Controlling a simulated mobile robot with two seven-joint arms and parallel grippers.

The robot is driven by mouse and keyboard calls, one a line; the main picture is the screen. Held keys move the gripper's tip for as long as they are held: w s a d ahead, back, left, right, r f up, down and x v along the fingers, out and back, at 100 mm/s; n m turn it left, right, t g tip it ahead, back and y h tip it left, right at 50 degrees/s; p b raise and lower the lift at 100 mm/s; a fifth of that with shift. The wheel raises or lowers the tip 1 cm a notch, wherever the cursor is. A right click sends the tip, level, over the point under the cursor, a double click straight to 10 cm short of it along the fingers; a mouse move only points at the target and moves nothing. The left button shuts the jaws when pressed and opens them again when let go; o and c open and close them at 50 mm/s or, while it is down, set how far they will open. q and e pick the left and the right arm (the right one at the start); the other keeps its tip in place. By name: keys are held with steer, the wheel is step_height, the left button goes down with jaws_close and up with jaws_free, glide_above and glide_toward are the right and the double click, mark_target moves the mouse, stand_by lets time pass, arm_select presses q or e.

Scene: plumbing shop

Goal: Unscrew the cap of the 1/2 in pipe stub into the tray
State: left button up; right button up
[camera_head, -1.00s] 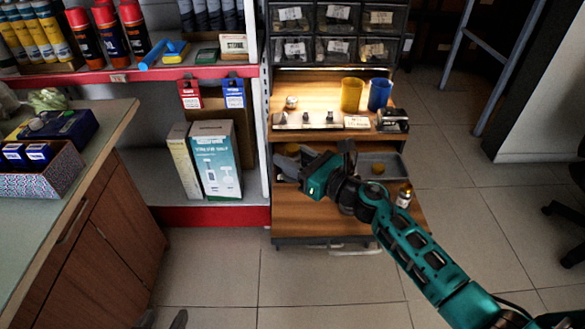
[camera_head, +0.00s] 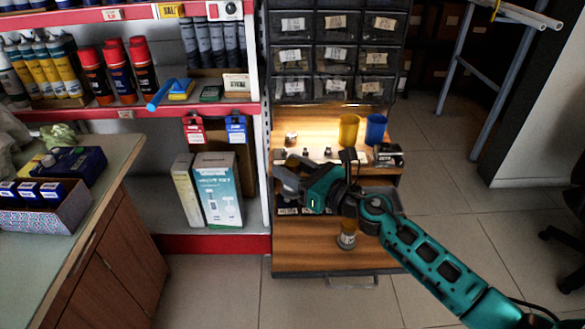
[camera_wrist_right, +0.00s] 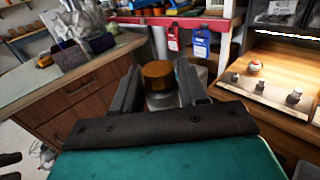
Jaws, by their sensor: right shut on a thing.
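My right gripper (camera_head: 284,178) reaches in from the right over the wooden shelf unit, in front of the fitting board. Which is the 1/2 in stub I cannot tell. A grey tray (camera_head: 394,200) is mostly hidden behind my right arm. My left gripper is not in view.
A small bottle (camera_head: 347,236) is on the lower shelf below my arm.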

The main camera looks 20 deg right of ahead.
steer(key=shift+r, duration=0.15)
steer(key=c, duration=0.4)
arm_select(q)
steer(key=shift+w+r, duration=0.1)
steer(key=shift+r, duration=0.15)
arm_select(e)
jaws_close()
